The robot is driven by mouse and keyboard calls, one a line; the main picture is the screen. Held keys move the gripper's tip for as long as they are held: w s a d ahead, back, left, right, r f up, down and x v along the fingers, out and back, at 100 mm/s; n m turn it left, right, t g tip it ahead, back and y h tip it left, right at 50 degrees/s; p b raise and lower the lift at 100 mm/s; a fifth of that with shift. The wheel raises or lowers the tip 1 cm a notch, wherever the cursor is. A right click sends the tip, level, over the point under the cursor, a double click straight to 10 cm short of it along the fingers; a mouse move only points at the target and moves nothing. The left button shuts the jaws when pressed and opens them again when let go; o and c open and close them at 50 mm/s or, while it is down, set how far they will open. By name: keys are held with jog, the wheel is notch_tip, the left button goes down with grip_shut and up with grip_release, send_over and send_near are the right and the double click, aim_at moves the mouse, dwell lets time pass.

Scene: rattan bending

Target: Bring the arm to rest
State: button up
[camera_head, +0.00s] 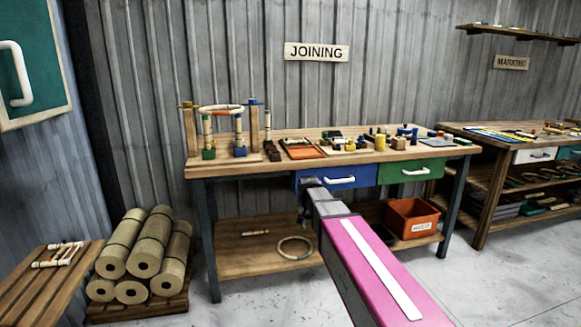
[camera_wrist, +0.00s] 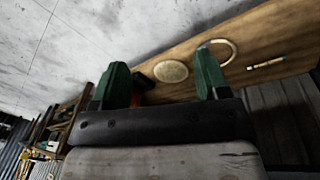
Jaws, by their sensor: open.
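My arm reaches forward from the lower right in the head view, with a pink link ending in a grey wrist. My gripper (camera_head: 306,196) is a small dark shape in front of the joining bench (camera_head: 230,170), just below the blue drawer (camera_head: 338,177); its fingers are hard to make out there. In the wrist view my gripper (camera_wrist: 161,64) shows two green fingers spread wide apart, with nothing held between them. Beyond them lies the bench's lower shelf (camera_wrist: 280,45).
On the lower shelf are a ring (camera_head: 295,247), a short stick (camera_head: 255,232), an orange bin (camera_head: 411,218) and a tan oval disc (camera_wrist: 171,71). A green drawer (camera_head: 411,170) adjoins the blue one. Floor is clear at right.

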jog(key=s+d+f+n, duration=0.1)
jog(key=s+d+f, duration=0.4)
jog(key=s+f, duration=0.2)
jog(key=s+d+f+n+y, duration=0.1)
jog(key=s+d+f, duration=0.4)
jog(key=s, duration=0.6)
jog(key=shift+s+f+n+g, duration=0.3)
jog(key=shift+s+f+n, duration=0.1)
jog(key=shift+f, duration=0.5)
jog(key=shift+d, duration=0.1)
